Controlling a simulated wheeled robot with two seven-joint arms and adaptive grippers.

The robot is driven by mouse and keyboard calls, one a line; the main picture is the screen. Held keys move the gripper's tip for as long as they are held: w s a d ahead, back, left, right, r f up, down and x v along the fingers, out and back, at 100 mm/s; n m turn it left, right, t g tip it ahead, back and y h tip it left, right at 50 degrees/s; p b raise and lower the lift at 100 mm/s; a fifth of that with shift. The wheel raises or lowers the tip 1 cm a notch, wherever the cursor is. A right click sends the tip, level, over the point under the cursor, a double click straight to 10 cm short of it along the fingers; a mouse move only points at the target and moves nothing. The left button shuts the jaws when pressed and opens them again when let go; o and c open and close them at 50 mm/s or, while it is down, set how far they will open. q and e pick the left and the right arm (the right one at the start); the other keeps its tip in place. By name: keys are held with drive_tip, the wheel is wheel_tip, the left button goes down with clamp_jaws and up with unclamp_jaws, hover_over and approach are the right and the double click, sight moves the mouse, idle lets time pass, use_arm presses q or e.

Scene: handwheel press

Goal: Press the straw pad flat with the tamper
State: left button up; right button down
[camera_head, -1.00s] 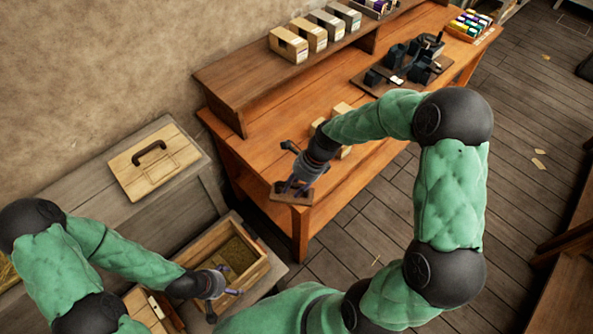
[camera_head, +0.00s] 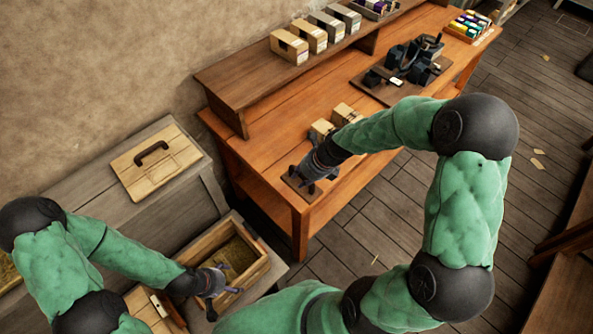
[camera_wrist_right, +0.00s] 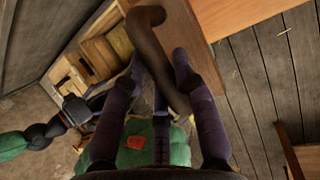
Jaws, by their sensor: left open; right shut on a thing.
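The tamper is a brown wooden plate (camera_head: 291,189) with a dark curved handle (camera_wrist_right: 150,55). My right gripper (camera_head: 306,181) is shut on the handle; the fingers lie on either side of it in the right wrist view (camera_wrist_right: 170,62). The tamper is at the near left corner of the orange workbench; I cannot tell whether it touches the top. The straw pad (camera_head: 236,254) is a flat brownish-green fill inside an open wooden box (camera_head: 262,268) at the lower left. My left gripper (camera_head: 224,283) is open and empty at the box's near side, low in the picture.
The workbench (camera_head: 262,150) carries small cartons (camera_head: 345,114) just beyond my right gripper and a dark tool set (camera_head: 412,62) farther right. A grey chest (camera_head: 105,215) with a handled wooden lid (camera_head: 158,170) stands left of the box. Floor shows between box and bench.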

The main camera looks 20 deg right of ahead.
drive_tip(key=w+d+f+b, duration=0.1)
drive_tip(key=w+f, duration=0.3)
drive_tip(key=w+d+f, duration=0.1)
drive_tip(key=w+f, duration=0.2)
drive_tip(key=f, duration=0.1)
drive_tip(key=w+d+f+b, duration=0.1)
drive_tip(key=w+f, duration=0.2)
drive_tip(key=w, duration=0.1)
drive_tip(key=shift+w+d+f+b, duration=0.2)
drive_tip(key=shift+w+f+b, duration=0.1)
drive_tip(key=shift+f+b, duration=0.1)
drive_tip(key=c, duration=1)
unclamp_jaws()
drive_tip(key=shift+f, duration=0.1)
